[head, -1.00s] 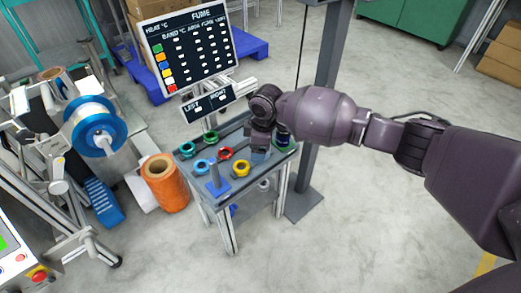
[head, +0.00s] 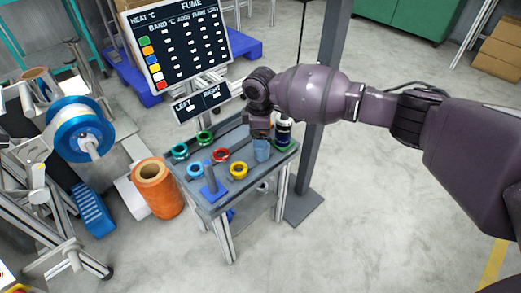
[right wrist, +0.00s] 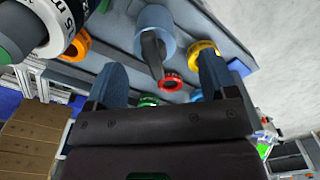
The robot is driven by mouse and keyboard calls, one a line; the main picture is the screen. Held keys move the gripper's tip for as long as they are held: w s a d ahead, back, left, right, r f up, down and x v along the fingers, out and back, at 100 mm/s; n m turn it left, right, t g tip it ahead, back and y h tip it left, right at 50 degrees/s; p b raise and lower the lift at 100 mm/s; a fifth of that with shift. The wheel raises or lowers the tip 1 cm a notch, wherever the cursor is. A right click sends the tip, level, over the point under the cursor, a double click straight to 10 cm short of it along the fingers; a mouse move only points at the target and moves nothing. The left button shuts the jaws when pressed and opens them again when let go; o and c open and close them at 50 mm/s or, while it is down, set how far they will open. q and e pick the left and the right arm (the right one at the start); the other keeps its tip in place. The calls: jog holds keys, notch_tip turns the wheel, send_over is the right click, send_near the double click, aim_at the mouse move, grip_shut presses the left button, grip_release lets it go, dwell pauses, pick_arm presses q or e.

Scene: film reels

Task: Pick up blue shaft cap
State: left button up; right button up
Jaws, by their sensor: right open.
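A blue ring-shaped cap (head: 195,169) lies on the grey table (head: 222,207), left of a red one. A pale blue cylinder (head: 262,151) stands at the table's right side; it also shows in the right wrist view (right wrist: 156,28). I cannot tell which blue piece is the shaft cap. My right gripper (head: 258,136) is just above the pale blue cylinder in the head view. In the right wrist view, its two blue-grey fingers (right wrist: 160,66) are spread apart with nothing gripped. My left gripper is not in view.
An orange spool (head: 157,187) stands left of the table.

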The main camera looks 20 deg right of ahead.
jog(key=f, duration=0.1)
jog(key=f+b, duration=0.1)
jog(key=f, duration=0.1)
jog(key=f+b, duration=0.1)
jog(key=f, duration=0.1)
jog(key=shift+w, duration=0.25)
jog(key=shift+r, duration=0.1)
jog(key=c, duration=1.1)
